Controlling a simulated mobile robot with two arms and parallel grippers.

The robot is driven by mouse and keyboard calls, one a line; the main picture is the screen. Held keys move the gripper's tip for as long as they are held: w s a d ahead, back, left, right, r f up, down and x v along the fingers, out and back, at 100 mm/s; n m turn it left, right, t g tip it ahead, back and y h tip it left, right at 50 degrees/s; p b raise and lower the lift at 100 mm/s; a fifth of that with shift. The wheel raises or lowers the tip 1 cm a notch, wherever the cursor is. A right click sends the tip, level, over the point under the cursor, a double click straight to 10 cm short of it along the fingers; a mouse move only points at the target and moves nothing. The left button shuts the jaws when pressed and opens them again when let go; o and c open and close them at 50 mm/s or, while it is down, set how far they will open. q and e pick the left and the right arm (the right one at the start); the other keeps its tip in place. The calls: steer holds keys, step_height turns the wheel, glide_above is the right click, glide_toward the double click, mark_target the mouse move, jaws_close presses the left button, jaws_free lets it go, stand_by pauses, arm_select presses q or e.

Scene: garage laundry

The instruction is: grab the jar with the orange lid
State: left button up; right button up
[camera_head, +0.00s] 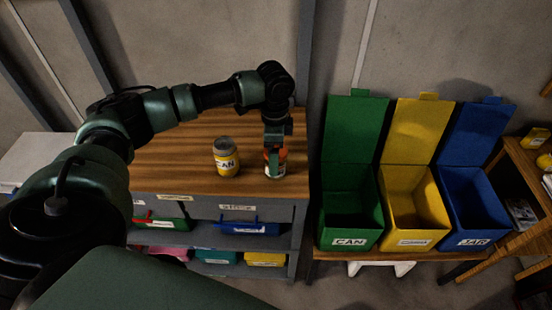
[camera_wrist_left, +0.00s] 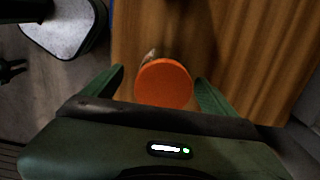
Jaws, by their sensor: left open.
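The jar with the orange lid (camera_head: 275,171) stands upright near the right front of the wooden bench top. In the left wrist view its round orange lid (camera_wrist_left: 163,84) sits between my two green fingers. My left gripper (camera_head: 274,152) points down over the jar and is open, with a finger on either side of the lid; the gripper hides part of the jar in the head view. In the left wrist view the gripper (camera_wrist_left: 160,92) shows small gaps beside the lid. My right gripper is not in view.
Open green (camera_head: 349,205), yellow (camera_head: 411,205) and blue (camera_head: 474,205) bins stand to the right. The wooden bench top (camera_head: 180,165) is clear left of the can.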

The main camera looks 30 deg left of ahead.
arm_select(q)
steer(key=f, duration=0.3)
steer(key=shift+w+f+p, duration=0.15)
steer(key=shift+w+p, duration=0.1)
steer(key=shift+p, duration=0.05)
steer(key=shift+f, duration=0.1)
steer(key=c, duration=1.6)
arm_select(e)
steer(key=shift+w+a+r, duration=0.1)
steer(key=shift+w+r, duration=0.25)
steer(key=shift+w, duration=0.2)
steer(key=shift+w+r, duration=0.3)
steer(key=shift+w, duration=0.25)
